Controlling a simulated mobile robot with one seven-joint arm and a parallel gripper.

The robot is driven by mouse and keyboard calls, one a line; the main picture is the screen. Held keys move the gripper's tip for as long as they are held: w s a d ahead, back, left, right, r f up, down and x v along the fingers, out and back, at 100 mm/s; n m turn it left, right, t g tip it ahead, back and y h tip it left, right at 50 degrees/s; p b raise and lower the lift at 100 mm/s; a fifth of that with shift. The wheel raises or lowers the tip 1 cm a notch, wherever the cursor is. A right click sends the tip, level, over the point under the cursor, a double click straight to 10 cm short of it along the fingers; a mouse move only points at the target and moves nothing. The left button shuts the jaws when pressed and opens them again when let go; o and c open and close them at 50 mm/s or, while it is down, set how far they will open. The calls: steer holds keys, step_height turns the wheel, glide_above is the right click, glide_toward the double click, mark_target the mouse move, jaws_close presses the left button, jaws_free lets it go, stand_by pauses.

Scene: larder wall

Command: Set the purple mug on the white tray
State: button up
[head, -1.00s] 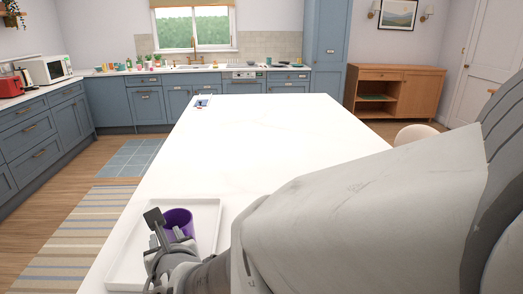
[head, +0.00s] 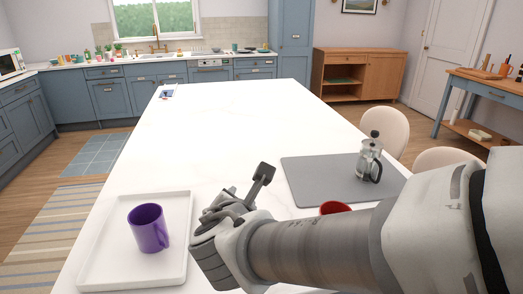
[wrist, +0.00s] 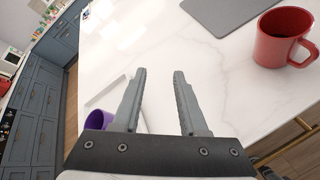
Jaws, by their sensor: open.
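The purple mug (head: 148,228) stands upright on the white tray (head: 95,273), at the front left of the white counter. In the wrist view part of the purple mug (wrist: 97,120) shows at the lower left, beyond the left finger, with a strip of the tray's rim (wrist: 113,88). My gripper (head: 247,185) is to the right of the tray, above the counter and apart from the mug. In the wrist view the fingers of my gripper (wrist: 158,95) are spread with nothing between them.
A red mug (wrist: 285,38) stands to the right, partly hidden by my arm in the head view. A grey mat (head: 310,180) holds a French press (head: 369,160). Chairs (head: 385,132) stand along the right side.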

steer(key=s+d+m+g+h, duration=0.2)
steer(key=s+d+m, duration=0.1)
steer(key=d+m, duration=0.4)
steer(key=s+d+m+g+h, duration=0.2)
steer(key=s+d+m, duration=0.1)
steer(key=d+m, duration=0.4)
steer(key=s+m+g+y, duration=0.3)
steer(key=s+m, duration=0.6)
steer(key=m, duration=0.4)
steer(key=shift+a+f+m+y, duration=0.2)
steer(key=shift+f+m+y, duration=0.2)
steer(key=shift+y, duration=0.5)
steer(key=shift+r, duration=0.1)
step_height(320, 180, up, 8)
steer(key=p, duration=0.8)
steer(key=shift+w, duration=0.1)
